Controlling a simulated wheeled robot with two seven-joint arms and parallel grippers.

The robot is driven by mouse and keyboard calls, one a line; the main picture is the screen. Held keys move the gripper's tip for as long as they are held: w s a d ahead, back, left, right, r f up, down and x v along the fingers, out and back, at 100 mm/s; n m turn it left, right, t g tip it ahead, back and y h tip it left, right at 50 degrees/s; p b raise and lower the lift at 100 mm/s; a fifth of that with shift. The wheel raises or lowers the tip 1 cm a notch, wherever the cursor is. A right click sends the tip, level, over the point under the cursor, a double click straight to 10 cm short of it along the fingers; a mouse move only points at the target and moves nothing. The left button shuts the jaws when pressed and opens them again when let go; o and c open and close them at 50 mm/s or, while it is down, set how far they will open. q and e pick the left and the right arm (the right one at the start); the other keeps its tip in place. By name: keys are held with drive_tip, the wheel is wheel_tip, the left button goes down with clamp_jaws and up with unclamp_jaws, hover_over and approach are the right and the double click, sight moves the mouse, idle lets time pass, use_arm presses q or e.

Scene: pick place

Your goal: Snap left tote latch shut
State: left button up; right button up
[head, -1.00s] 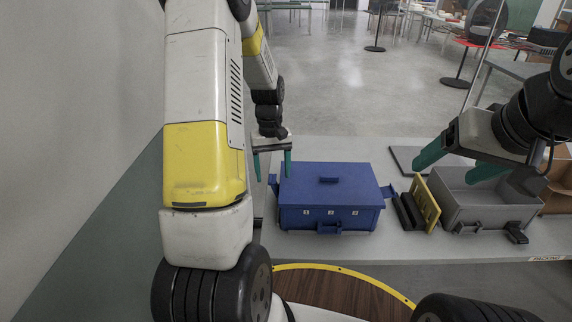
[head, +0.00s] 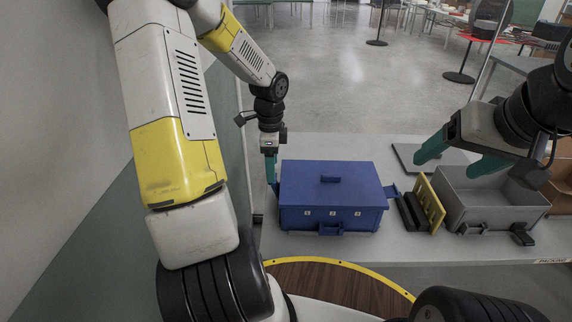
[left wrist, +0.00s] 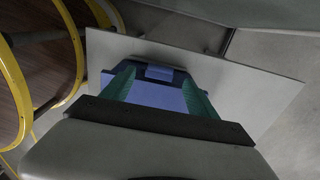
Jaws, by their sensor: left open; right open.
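The blue tote (head: 330,185) stands on the table with its lid on, a handle on top and another on the front. Its left latch is mostly hidden behind my left gripper in the head view. My left gripper (head: 271,180) points down at the tote's left side, with its fingertips close to that side; contact cannot be told. In the left wrist view, the open green fingers (left wrist: 158,80) stand either side of a blue part of the tote (left wrist: 158,96). The right latch (head: 393,191) sticks outward. My right gripper (head: 452,160) is open and empty above the grey tote.
A grey open tote (head: 490,205) stands at the right, with a yellow panel (head: 428,205) and black parts beside it. A flat grey plate (head: 415,158) lies behind. The table (head: 400,246) is clear along its front. A wall is at the left.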

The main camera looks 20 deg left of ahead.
sight(276, 185)
use_arm(q)
wheel_tip(276, 185, down, 6)
drive_tip(key=shift+r, duration=0.15)
